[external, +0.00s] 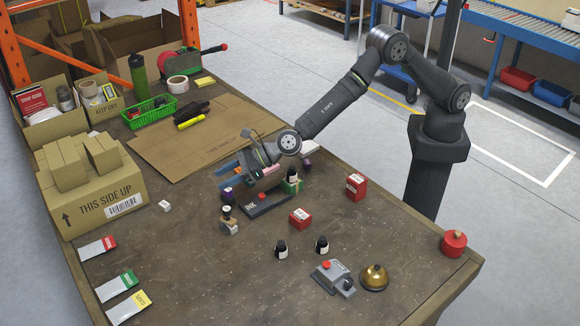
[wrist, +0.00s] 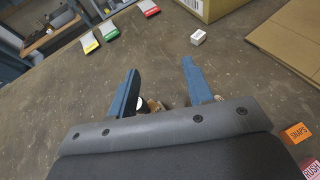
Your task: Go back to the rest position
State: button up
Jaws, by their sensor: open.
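My gripper (external: 230,180) hangs over the middle of the table with its two blue fingers apart and nothing between them. It also shows in the wrist view (wrist: 160,75), where bare table lies beyond the tips. A dark tray marked INK (external: 258,208) sits on the table below and right of my gripper. A dark-capped bottle (external: 292,176) stands by a green box behind the tray. A small dark-topped item (external: 228,212) stands left of the tray. In the wrist view my gripper body hides much of the foreground.
Two dark bottles (external: 281,250) (external: 322,246) and red boxes (external: 300,218) (external: 356,187) stand to the right. A grey device (external: 330,277), brass bell (external: 374,278) and red round item (external: 454,243) are near the front. A large carton (external: 95,190) stands left; flat cardboard (external: 160,150) lies behind.

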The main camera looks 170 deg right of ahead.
jog(key=s+r, duration=0.4)
jog(key=s, duration=0.2)
jog(key=w+a+f+m+g, duration=0.1)
jog(key=w+a, duration=0.1)
jog(key=a, duration=0.8)
jog(key=w+a+f+m+g, duration=0.1)
jog(key=w+a, duration=0.1)
jog(key=a, duration=0.9)
jog(key=s+a+g, duration=0.1)
jog(key=s+a, duration=0.2)
jog(key=a, duration=0.2)
jog(key=s+a+m+g, duration=0.1)
jog(key=s+a, duration=0.2)
jog(key=a, duration=0.3)
jog(key=s+a+f+m, duration=0.1)
jog(key=s+a, duration=0.2)
jog(key=a, duration=0.3)
jog(key=shift+s+g+h, duration=0.15)
jog(key=shift+g+h, duration=0.25)
jog(key=shift+s+a, duration=0.45)
jog(key=shift+a, duration=0.05)
